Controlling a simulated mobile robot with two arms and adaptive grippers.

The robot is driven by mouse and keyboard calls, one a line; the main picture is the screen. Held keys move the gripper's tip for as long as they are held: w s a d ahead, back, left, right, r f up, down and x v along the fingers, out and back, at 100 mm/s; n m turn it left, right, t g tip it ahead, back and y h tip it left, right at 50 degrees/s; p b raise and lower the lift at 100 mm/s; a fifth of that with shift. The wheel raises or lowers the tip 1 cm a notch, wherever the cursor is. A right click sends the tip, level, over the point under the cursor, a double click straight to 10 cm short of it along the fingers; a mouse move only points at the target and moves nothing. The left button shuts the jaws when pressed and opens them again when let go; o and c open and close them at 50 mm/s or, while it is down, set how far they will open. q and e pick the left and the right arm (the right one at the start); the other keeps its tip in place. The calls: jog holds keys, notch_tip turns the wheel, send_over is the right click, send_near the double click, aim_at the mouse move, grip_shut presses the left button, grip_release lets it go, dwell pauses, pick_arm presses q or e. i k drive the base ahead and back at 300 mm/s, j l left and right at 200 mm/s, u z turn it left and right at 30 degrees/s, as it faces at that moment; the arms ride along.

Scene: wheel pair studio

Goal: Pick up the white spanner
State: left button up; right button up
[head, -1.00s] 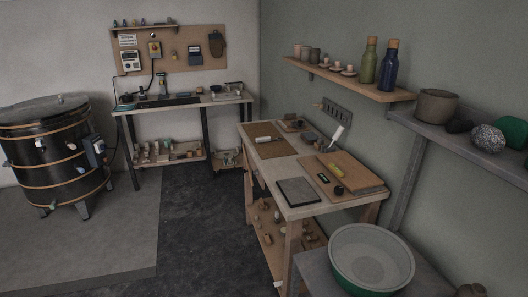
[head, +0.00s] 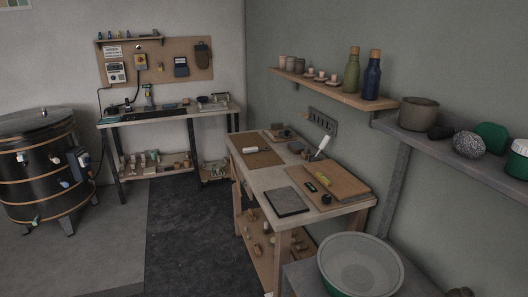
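I cannot make out a white spanner for certain in the head view. A small white item (head: 322,143) stands tilted at the back of the wooden worktable (head: 262,181), near the wall. Neither of my grippers is in view.
A dark kiln (head: 40,168) stands at left, and a bench (head: 172,114) stands at the back. A wide bowl (head: 360,263) sits at front right. Wall shelves (head: 340,92) hold bottles and pots. The dark floor (head: 190,235) left of the worktable is clear.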

aim_at(255, 150)
jog(key=i+j+z, duration=0.2)
jog(key=z, duration=0.2)
jog(key=i+j+z, duration=0.2)
jog(key=z, duration=0.2)
jog(key=i+j, duration=0.15)
jog(key=j, duration=0.2)
jog(key=i+j+z, duration=0.15)
jog(key=i+j, duration=0.2)
jog(key=j, duration=0.3)
jog(key=i+j+z, duration=0.1)
jog(key=j, duration=0.25)
jog(key=i+j+z, duration=0.1)
jog(key=j, duration=0.3)
jog(key=i+j, duration=0.2)
jog(key=j, duration=0.15)
jog(key=i+j+z, duration=0.1)
jog(key=j, duration=0.3)
